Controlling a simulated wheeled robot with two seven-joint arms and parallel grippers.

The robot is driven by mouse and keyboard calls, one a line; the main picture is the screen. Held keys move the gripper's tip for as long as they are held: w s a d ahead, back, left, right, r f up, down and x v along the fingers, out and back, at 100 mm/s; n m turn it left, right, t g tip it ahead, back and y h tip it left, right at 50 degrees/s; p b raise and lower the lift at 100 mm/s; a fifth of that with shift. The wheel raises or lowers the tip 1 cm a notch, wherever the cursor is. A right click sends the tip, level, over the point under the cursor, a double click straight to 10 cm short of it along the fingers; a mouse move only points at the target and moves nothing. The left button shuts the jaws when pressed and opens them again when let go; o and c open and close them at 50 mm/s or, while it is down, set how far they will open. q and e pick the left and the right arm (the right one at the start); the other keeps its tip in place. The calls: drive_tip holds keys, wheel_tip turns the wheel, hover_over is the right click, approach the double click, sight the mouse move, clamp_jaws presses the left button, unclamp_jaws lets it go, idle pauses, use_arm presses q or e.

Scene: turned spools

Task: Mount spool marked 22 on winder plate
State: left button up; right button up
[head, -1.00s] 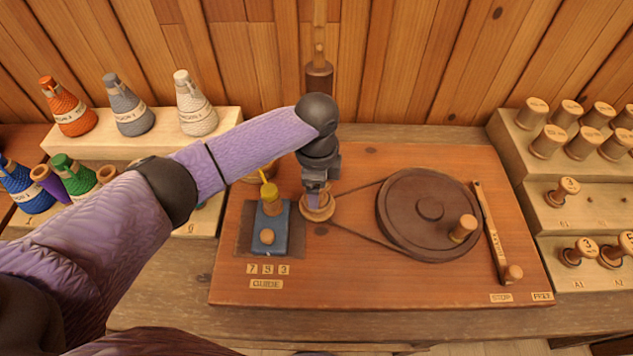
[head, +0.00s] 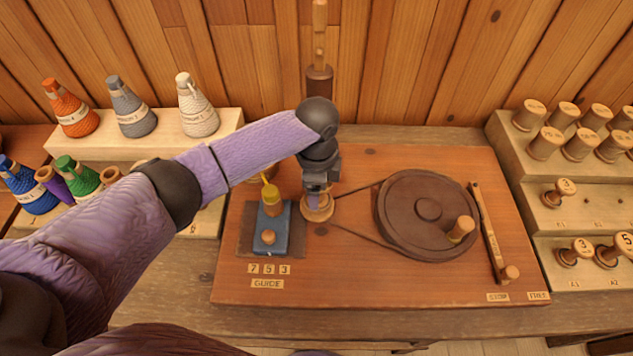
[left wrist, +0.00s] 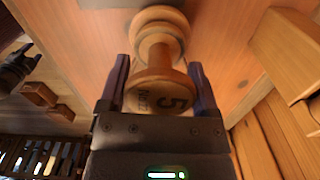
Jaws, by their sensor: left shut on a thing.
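My left gripper (head: 317,190) is over the small round winder plate (head: 317,212) at the left of the winder board. In the left wrist view my left gripper (left wrist: 160,85) is shut on a wooden spool (left wrist: 158,88), with one finger on each side. The spool's near end bears a mark that looks like a 5 with small lettering; I cannot read 22. A round wooden disc (left wrist: 160,18) lies beyond it; I cannot tell whether the spool touches the plate. A dark shape at the left edge of the wrist view may be my right gripper (left wrist: 22,62).
A belt joins the plate to a large dark wheel (head: 422,212) with a crank knob. A wooden lever (head: 489,235) is at its right. A blue guide block (head: 271,230) with a yellow piece stands close left. Spool racks (head: 560,205) are at right, thread cones (head: 132,107) at left.

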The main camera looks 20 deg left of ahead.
use_arm(q)
drive_tip(key=shift+f+b, duration=0.35)
drive_tip(key=shift+f, duration=0.25)
idle(0.3)
drive_tip(key=o, duration=1)
wheel_tip(320, 180, up, 11)
drive_tip(key=p, duration=1.1)
drive_tip(key=shift+r+p, duration=0.2)
drive_tip(key=shift+p, duration=0.1)
drive_tip(key=shift+f, duration=0.2)
